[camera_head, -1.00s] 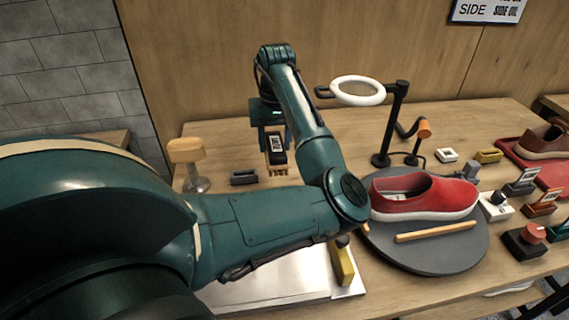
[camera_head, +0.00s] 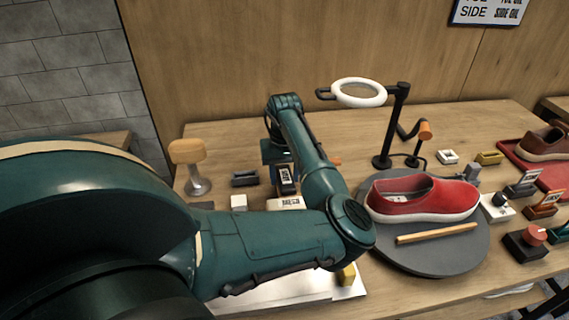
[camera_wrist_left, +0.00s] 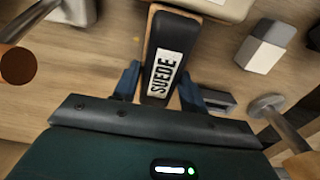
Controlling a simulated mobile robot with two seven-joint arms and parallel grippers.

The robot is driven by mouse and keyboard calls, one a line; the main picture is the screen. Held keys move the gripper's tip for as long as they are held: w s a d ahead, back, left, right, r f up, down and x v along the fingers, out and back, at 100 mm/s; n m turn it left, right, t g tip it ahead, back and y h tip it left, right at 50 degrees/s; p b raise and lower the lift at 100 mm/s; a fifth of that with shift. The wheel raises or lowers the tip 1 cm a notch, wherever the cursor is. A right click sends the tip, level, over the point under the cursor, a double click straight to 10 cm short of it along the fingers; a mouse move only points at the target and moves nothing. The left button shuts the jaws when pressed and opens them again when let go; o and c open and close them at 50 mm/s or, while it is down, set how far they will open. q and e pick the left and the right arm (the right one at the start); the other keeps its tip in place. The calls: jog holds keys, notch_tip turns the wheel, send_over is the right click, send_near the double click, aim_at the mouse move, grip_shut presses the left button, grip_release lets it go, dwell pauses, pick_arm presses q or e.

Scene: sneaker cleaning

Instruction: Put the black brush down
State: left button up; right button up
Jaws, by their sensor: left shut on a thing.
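The black brush, with a white SUEDE label and a wooden edge, is in my left gripper. It shows in the head view (camera_head: 286,180) and in the left wrist view (camera_wrist_left: 158,55). My left gripper (camera_wrist_left: 158,88) is shut on it, one blue finger on each side. In the head view the gripper is partly hidden by my own arm, low over the table (camera_head: 230,150) behind a white block labelled MESH (camera_head: 290,203). Whether the brush's underside touches the table is hidden. My right gripper is not in view.
A dark grey holder (camera_head: 245,178) and a small white block (camera_head: 239,203) stand left of the brush. A wooden-topped stand (camera_head: 188,165) is farther left. Right are a ring lamp (camera_head: 358,93) and a red shoe (camera_head: 425,197) on a grey turntable (camera_head: 430,258).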

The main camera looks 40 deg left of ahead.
aim_at(285, 174)
pick_arm(q)
jog(key=o, duration=1.1)
jog(key=shift+f, duration=0.2)
jog(key=shift+o, duration=0.2)
notch_tip(285, 174, up, 12)
